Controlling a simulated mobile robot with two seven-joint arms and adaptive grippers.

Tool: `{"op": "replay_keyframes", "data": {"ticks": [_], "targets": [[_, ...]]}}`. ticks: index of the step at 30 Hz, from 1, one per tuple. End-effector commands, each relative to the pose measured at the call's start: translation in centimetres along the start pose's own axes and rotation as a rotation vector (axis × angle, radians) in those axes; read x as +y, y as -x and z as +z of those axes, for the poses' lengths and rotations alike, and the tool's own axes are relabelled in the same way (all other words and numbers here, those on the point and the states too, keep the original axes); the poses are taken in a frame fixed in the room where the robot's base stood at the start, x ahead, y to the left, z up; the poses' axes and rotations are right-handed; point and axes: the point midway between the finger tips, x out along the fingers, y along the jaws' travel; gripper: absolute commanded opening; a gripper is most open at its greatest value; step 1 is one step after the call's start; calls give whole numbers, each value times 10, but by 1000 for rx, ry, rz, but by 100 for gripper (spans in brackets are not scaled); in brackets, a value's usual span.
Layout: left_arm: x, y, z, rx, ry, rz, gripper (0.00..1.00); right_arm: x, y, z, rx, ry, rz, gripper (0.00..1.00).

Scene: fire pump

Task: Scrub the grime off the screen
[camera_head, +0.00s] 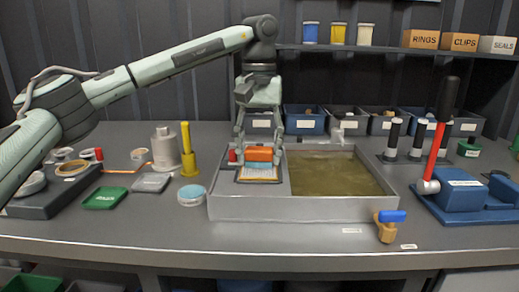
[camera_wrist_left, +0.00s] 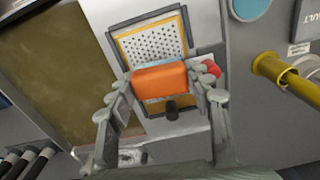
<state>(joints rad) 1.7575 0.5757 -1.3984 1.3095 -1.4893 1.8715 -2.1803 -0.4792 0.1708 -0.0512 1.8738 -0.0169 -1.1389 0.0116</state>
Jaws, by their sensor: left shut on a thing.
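The screen (camera_head: 258,173) is a perforated pale panel in a yellow-orange frame. It rests on the grey ledge at the left of the wash basin, and its dotted face shows in the left wrist view (camera_wrist_left: 155,42). My left gripper (camera_head: 259,145) points down over the screen and is shut on an orange scrub block (camera_head: 259,154). The wrist view shows the block (camera_wrist_left: 160,82) between the fingers, with a pale blue strip along its edge. The block covers part of the screen; I cannot tell whether they touch, or how much grime is left. My right gripper is out of view.
The basin (camera_head: 300,208) holds murky brown water. A red knob (camera_head: 233,156) stands close by the gripper. A brass valve (camera_head: 387,230) is at the front; a red-handled tool (camera_head: 435,150) stands right.

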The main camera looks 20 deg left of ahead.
Motion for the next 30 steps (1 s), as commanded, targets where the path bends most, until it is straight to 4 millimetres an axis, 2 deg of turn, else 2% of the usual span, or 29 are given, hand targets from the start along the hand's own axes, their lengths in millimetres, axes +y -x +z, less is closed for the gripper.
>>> {"op": "replay_keyframes", "data": {"ticks": [8,18,30], "targets": [[1,-1,11,-1,-2,-1,27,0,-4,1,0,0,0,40],[3,0,39,-1,-1,0,27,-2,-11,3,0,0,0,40],[3,2,43,0,0,0,27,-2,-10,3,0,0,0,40]]}}
